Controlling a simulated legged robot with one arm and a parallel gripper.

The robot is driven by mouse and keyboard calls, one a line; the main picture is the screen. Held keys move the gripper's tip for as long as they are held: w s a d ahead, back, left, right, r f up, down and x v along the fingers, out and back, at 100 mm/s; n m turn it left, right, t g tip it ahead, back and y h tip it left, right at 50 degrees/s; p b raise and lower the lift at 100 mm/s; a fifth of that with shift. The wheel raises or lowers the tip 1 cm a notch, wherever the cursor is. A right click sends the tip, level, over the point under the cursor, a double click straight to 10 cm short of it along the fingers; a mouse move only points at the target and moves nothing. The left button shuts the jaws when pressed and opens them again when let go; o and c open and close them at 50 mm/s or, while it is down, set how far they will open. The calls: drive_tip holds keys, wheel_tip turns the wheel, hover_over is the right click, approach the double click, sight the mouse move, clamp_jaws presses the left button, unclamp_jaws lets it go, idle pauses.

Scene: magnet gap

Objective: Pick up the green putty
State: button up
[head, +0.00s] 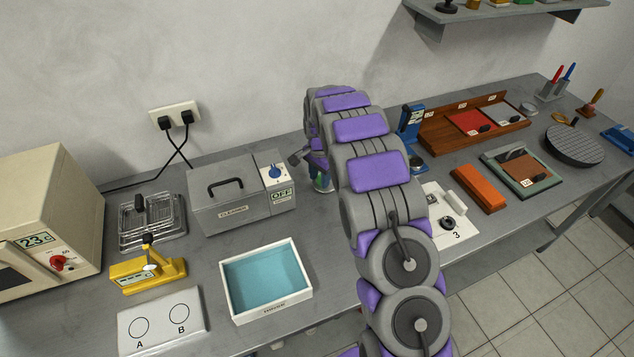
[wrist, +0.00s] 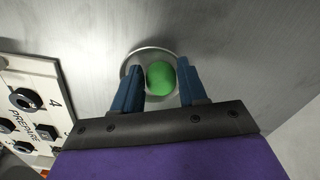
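The green putty (wrist: 160,78) is a smooth round lump in a round metal dish (wrist: 150,52) in the wrist view. My gripper (wrist: 160,66) has its two blue fingers apart, one on each side of the putty and over the dish. I cannot tell whether either finger touches the putty or how far above the dish floor the tips are. In the head view my arm hides most of this spot. Only a small part of the gripper (head: 318,181) shows left of the arm, near the bench top.
A grey cleaner box (head: 240,200) stands left of my gripper, with a white tray of blue liquid (head: 306,274) in front. A numbered white panel (wrist: 40,75) lies close on the left in the wrist view. An orange block (head: 480,188) lies to the right.

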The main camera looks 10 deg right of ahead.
sight(319, 177)
drive_tip(key=shift+d, duration=0.3)
drive_tip(key=shift+c, duration=1.4)
drive_tip(key=shift+a, duration=0.7)
drive_tip(key=shift+c, duration=1.4)
drive_tip(key=shift+a, duration=0.55)
drive_tip(key=shift+d+r, duration=0.1)
drive_tip(key=shift+d, duration=0.15)
drive_tip(key=r, duration=0.1)
drive_tip(key=d+r+p, duration=0.1)
drive_tip(key=r, duration=0.1)
drive_tip(key=shift+d+r+p, duration=0.15)
drive_tip(key=shift+r+p, duration=0.15)
drive_tip(key=shift+s, duration=0.55)
drive_tip(key=s+d+p, duration=0.1)
drive_tip(key=s+d, duration=0.1)
drive_tip(key=s, duration=0.1)
drive_tip(key=s+d+r, duration=0.1)
drive_tip(key=s+d, duration=0.2)
drive_tip(key=s, duration=0.1)
drive_tip(key=s+d+p, duration=0.1)
drive_tip(key=s+d, duration=0.1)
drive_tip(key=s, duration=0.1)
drive_tip(key=shift+s+d+r+p, duration=0.15)
drive_tip(key=shift+s+d+p, duration=0.15)
drive_tip(key=shift+s, duration=0.05)
drive_tip(key=shift+s+d, duration=0.25)
drive_tip(key=shift+s, duration=0.45)
